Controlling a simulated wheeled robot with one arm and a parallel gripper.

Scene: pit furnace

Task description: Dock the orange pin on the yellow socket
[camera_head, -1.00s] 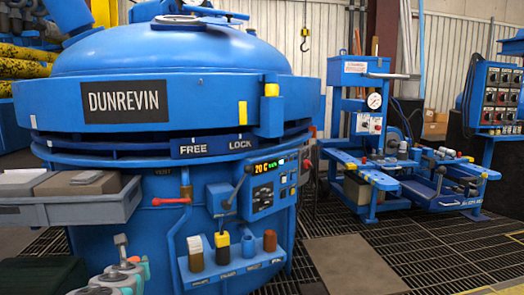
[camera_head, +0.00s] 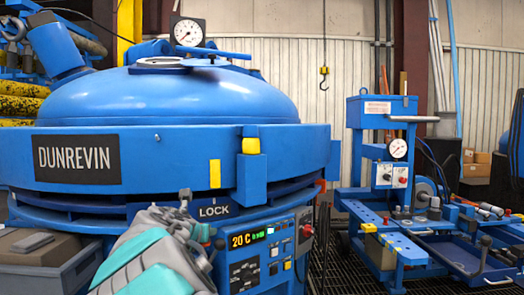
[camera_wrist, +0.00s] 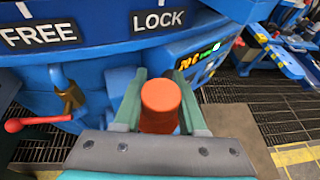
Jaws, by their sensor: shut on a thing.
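My gripper (camera_wrist: 159,78) is shut on the orange pin (camera_wrist: 161,106) in the wrist view, with a finger on each side of it. The pin's round end faces the camera. In the head view my gripper (camera_head: 186,200) is up in front of the furnace, near the LOCK label; the pin cannot be made out there. A yellow block (camera_head: 251,146) tops a blue bracket on the furnace rim, right of a yellow stripe (camera_head: 215,174). I cannot tell whether this block is the yellow socket. My gripper is below and left of it, apart from it.
The blue furnace (camera_head: 190,100) fills the left side, with a control panel (camera_head: 262,254) at its front. A red-handled valve (camera_wrist: 38,122) is at left in the wrist view. A blue workbench (camera_head: 385,240) stands at right. Grated floor lies between.

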